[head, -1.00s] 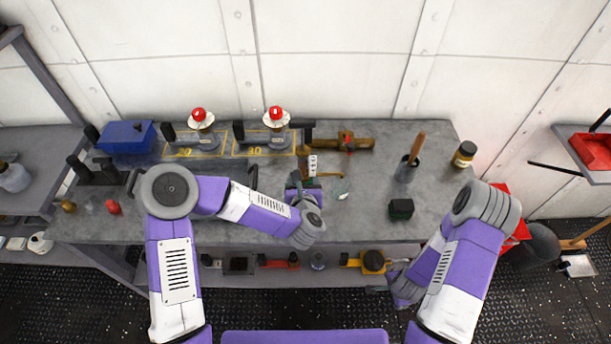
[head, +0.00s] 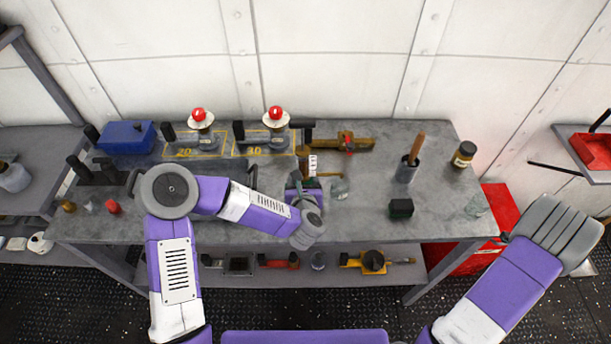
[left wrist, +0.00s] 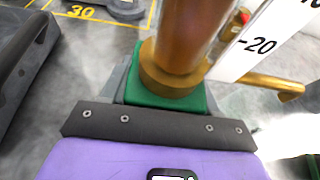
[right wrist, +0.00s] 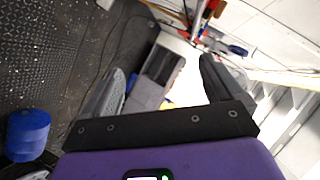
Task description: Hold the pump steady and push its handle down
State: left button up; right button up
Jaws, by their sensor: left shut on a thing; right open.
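The pump has a brass barrel (left wrist: 185,38) with a collar, on a green base (left wrist: 165,98). A white scale strip (left wrist: 258,40) stands beside the barrel and a brass spout (left wrist: 275,84) points right. In the head view its barrel (head: 304,160) stands upright on the bench, with a black crossbar, seemingly its handle (head: 303,123), above it. My left gripper (left wrist: 163,92) is shut on the green base; its fingers are largely hidden. My right gripper (right wrist: 165,85) is open and empty, off the bench at the right. My forearm largely hides it in the head view.
Two gauges with red domes (head: 199,115) (head: 276,113) stand left of the pump. A brass valve (head: 347,143), a black block (head: 400,208), a wooden-handled pot (head: 407,168) and a jar (head: 464,154) are on its right. A red cabinet (head: 497,230) stands past the bench.

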jog(key=w+a+r+n+t+y, duration=0.25)
jog(key=w+r+n+t, duration=0.35)
jog(key=w+r+n, duration=1.2)
jog(key=w+a+r+n+y, duration=0.25)
jog(key=w+a+n, duration=0.3)
jog(key=a, duration=0.35)
jog(key=w+a+r+n+y, duration=0.2)
jog(key=w+a+n+y, duration=0.15)
jog(key=w+a, duration=0.4)
jog(key=w+a+r+n+y, duration=0.2)
jog(key=w+a+n, duration=0.25)
jog(key=a, duration=0.65)
jog(key=a+r+n+g+y, duration=0.1)
jog(key=a+r+n, duration=0.2)
jog(key=a+n, duration=0.65)
jog(key=n+g+y, duration=0.1)
jog(key=n+g, duration=0.6)
jog(key=n, duration=1.3)
send_near(302, 121)
jog(key=shift+x, duration=4.3)
